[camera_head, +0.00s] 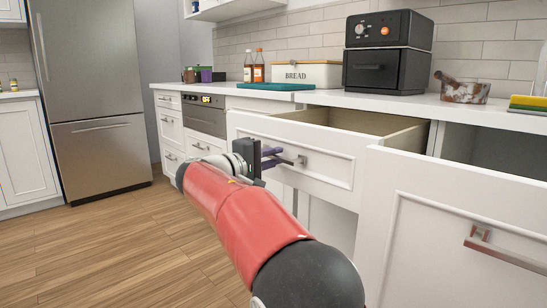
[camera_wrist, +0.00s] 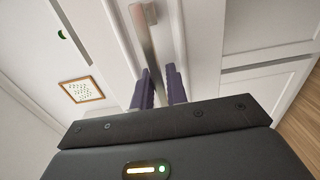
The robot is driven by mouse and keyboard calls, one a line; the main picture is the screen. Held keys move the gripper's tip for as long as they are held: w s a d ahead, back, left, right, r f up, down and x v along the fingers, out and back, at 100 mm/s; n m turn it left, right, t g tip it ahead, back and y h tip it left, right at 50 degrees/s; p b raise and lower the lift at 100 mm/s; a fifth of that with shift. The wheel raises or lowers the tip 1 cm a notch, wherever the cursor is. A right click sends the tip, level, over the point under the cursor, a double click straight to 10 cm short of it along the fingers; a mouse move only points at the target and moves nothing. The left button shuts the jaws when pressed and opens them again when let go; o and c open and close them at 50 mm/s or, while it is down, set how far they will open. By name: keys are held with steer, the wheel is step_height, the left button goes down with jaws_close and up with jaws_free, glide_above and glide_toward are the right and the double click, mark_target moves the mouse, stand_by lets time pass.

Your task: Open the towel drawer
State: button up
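A white drawer (camera_head: 325,171) under the counter stands pulled well out, and part of its wooden inside (camera_head: 375,122) shows. I take it to be the towel drawer; no towel shows in its visible part. Its metal bar handle (camera_head: 301,161) is on the front panel. My gripper (camera_head: 271,158) is at this handle, its two purple fingers on either side of the bar. In the wrist view the handle (camera_wrist: 145,22) runs down between the fingertips (camera_wrist: 160,88), which look closed on it.
A second white front (camera_head: 455,215) at the right also stands out from the counter, with a dark opening behind. The counter holds a black oven (camera_head: 385,70), a bread box (camera_head: 306,74), bottles and a mortar (camera_head: 464,92). Wooden floor (camera_head: 120,245) is free at the left.

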steer(key=o, duration=0.3)
steer(key=shift+a, duration=0.1)
steer(key=v, duration=0.7)
steer(key=shift+s+a, duration=0.25)
steer(key=shift+a, duration=0.1)
